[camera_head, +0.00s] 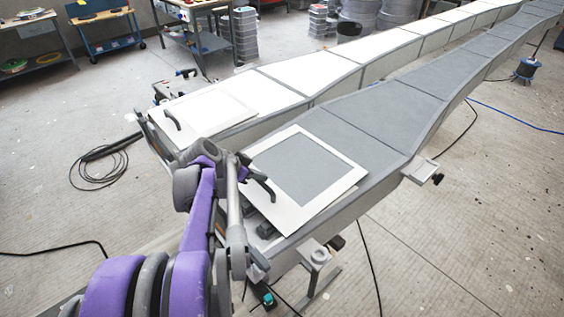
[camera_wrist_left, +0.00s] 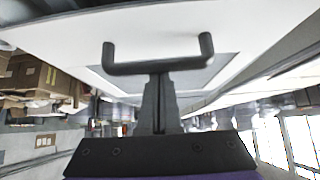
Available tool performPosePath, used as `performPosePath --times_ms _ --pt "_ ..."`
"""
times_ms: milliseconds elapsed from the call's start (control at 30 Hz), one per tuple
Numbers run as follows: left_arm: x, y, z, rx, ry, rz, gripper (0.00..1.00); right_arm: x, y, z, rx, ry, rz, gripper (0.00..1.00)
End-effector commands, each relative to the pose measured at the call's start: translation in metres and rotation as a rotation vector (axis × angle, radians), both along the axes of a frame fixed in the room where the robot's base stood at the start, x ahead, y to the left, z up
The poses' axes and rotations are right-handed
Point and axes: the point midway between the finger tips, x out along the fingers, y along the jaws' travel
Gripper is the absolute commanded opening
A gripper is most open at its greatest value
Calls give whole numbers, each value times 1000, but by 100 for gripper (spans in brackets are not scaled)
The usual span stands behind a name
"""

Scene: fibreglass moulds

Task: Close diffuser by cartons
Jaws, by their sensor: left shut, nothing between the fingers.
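Two white-framed flap panels lie at the near ends of the long moulds. The near panel (camera_head: 340,165) has a grey window and a black handle (camera_head: 262,186); it looks slightly raised over the end of the grey mould. My left gripper (camera_head: 244,172) is at this handle. In the left wrist view the shut fingers (camera_wrist_left: 158,80) are empty and reach the bar of the black U-shaped handle (camera_wrist_left: 152,67); whether they touch it is unclear. The white panel (camera_wrist_left: 210,25) fills the top there. Cartons (camera_wrist_left: 38,82) show at the left. My right gripper is not in view.
The other white panel (camera_head: 208,110) with its own black handle (camera_head: 172,119) lies to the left. The grey mould (camera_head: 390,110) runs to the back right. A cable coil (camera_head: 98,165) lies on the floor, and workbenches stand behind. Floor at the right is mostly free.

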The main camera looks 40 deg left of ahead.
Motion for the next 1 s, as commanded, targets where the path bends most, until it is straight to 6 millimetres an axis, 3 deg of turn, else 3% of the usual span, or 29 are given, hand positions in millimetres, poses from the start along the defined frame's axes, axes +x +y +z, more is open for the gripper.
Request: performPosePath --times_ms 100,333,633,1000 --pt "-27 3 0 0 0 6 0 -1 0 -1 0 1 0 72" --pt "-54 5 0 0 0 3 0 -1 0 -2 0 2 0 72" --pt "-61 5 0 0 2 0 0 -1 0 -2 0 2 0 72" --pt "-55 5 0 1 4 -1 0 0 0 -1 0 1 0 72"
